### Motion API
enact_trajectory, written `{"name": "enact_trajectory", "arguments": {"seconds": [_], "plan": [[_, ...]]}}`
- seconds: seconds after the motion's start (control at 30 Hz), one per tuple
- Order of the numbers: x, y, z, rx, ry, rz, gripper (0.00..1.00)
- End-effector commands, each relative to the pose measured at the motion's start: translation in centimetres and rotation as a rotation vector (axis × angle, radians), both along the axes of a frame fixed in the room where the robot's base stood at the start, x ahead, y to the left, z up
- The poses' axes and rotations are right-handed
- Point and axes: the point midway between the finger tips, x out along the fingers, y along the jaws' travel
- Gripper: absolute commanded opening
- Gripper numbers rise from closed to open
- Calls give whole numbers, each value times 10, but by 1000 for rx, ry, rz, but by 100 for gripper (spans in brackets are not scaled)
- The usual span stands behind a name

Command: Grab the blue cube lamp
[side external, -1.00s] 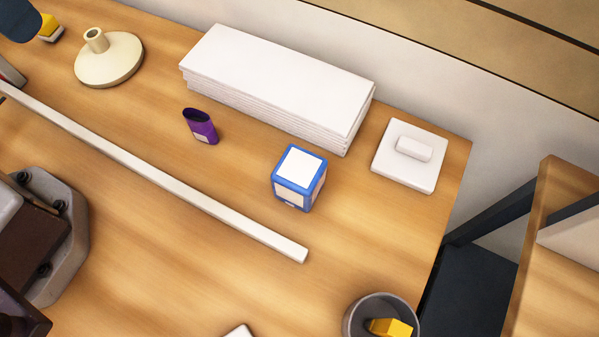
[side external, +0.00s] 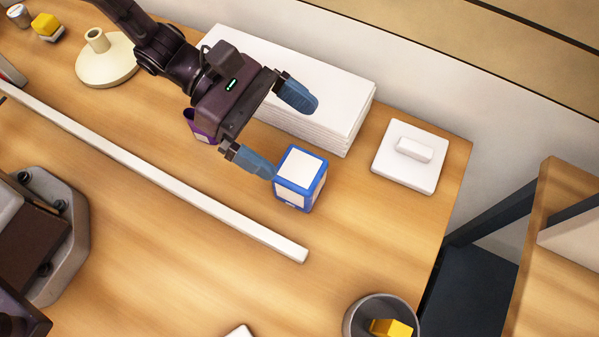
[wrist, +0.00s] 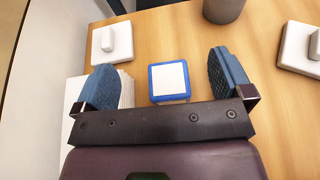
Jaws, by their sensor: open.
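The blue cube lamp (side external: 300,178) has blue edges and white panels and stands on the wooden table. It also shows in the wrist view (wrist: 169,81), ahead of my gripper and between its two fingers in the picture. My gripper (side external: 277,132) is open and empty, with blue fingers spread wide. In the side external view one finger tip appears at the cube's left edge; I cannot tell if it touches. The other finger is over the white stack.
A stack of white boards (side external: 345,120) lies behind the cube. A purple holder (side external: 201,137) is partly hidden by my gripper. A white square plate (side external: 409,157) with a block is to the right. A long white bar (side external: 200,188) and a grey cup (side external: 352,318) lie in front.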

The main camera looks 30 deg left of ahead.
Motion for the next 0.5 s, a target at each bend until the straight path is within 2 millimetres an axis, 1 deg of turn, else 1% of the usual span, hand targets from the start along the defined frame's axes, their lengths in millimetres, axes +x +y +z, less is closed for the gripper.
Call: {"name": "enact_trajectory", "arguments": {"seconds": [0.1, 0.2, 0.37, 0.47, 0.5], "plan": [[0, 0, -17, 2, 17, 9, 98], [0, 0, -29, 2, 16, 9, 98], [0, 1, -41, 3, 13, 8, 98], [-1, 1, -54, 3, 14, 7, 98], [-1, 0, -61, 3, 15, 6, 98]]}}
